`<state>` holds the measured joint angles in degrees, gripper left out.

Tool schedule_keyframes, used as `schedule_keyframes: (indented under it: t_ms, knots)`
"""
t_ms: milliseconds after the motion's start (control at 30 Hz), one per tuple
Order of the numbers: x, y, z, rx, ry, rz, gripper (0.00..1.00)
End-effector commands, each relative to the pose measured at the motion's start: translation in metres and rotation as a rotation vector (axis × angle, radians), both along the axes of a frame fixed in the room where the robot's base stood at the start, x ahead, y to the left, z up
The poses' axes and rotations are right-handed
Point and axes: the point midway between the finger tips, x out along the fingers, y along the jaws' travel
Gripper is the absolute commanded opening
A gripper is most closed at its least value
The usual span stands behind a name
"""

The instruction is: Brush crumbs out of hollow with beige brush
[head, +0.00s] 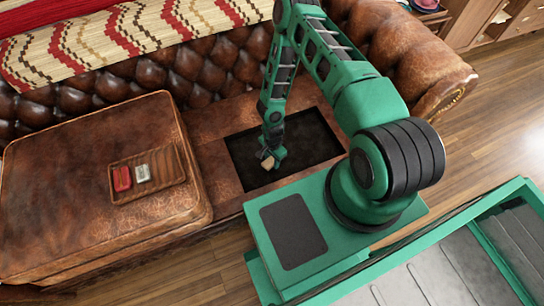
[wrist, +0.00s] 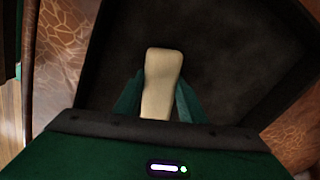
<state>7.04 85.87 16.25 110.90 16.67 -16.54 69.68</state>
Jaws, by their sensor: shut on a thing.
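In the head view my gripper (head: 270,155) reaches down over the dark rectangular hollow (head: 310,135) in the brown leather sofa seat. It is shut on the beige brush (head: 267,163), whose small end shows below the fingers. In the wrist view my gripper (wrist: 160,97) has its green fingers on either side of the beige brush (wrist: 163,70), with the dark hollow (wrist: 230,50) behind it. I cannot make out separate crumbs in the hollow. I cannot tell whether the brush touches the hollow's floor.
Left of the hollow, a wooden tray (head: 165,192) on a raised leather cushion (head: 60,190) holds a red item (head: 122,179) and a whitish item (head: 142,173). The tufted sofa back (head: 190,70) rises behind the hollow, and a rolled armrest (head: 420,60) stands at right.

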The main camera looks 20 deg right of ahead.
Motion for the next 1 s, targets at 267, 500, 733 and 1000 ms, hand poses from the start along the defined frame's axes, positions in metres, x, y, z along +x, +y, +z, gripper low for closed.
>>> schedule_keyframes:
  t_ms: [267, 500, 733, 1000]
  knots:
    - [0.0, 0.005, 0.024, -0.001, -0.001, 0.008, 0.01]
    - [-0.001, 0.007, 0.046, -0.001, -0.001, 0.011, 0.01]
    - [-0.001, 0.007, 0.066, 0.0, -0.001, 0.011, 0.01]
    - [-0.001, 0.006, 0.078, 0.0, 0.0, 0.01, 0.01]
